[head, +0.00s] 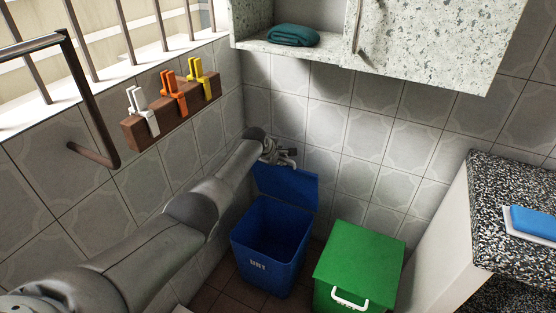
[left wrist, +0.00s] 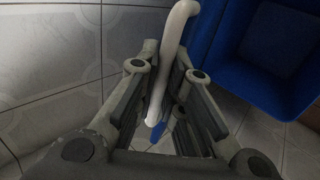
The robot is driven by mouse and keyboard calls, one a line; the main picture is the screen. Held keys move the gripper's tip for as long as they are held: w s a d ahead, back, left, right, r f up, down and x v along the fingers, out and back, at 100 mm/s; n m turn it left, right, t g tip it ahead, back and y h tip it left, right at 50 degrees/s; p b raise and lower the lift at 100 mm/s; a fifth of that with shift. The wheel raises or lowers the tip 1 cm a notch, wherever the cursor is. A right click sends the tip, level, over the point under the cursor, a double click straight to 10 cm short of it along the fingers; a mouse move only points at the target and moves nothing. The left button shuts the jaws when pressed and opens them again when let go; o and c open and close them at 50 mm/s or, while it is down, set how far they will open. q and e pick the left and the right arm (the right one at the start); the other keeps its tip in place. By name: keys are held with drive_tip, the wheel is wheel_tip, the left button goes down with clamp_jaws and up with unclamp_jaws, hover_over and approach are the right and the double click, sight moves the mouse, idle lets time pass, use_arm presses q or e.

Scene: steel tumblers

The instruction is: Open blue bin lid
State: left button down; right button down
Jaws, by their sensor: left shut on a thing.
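The blue bin (head: 262,259) stands on the floor in the corner with its mouth showing and a label on its front. Its blue lid (head: 288,186) is raised, standing up at the back of the bin. My left gripper (head: 283,157) is at the top edge of the lid, partly hidden by my arm. In the left wrist view, the white handle (left wrist: 179,35) runs between the fingers of my left gripper (left wrist: 168,72), which are shut on it. The blue bin (left wrist: 282,45) also shows there, at the upper right. My right gripper is not in view.
A green bin (head: 359,258) with a shut lid and white handle stands right of the blue bin. A speckled wall cabinet (head: 430,40) hangs above. A wooden rack (head: 137,131) with pegs is on the left wall. A speckled counter (head: 510,190) is at right.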

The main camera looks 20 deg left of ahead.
use_arm(q)
drive_tip(key=c, duration=1.5)
unclamp_jaws()
drive_tip(key=shift+c, duration=0.2)
drive_tip(key=shift+v, duration=6.05)
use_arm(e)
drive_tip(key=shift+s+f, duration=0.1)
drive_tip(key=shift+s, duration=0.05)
use_arm(q)
drive_tip(key=shift+w+d, duration=0.1)
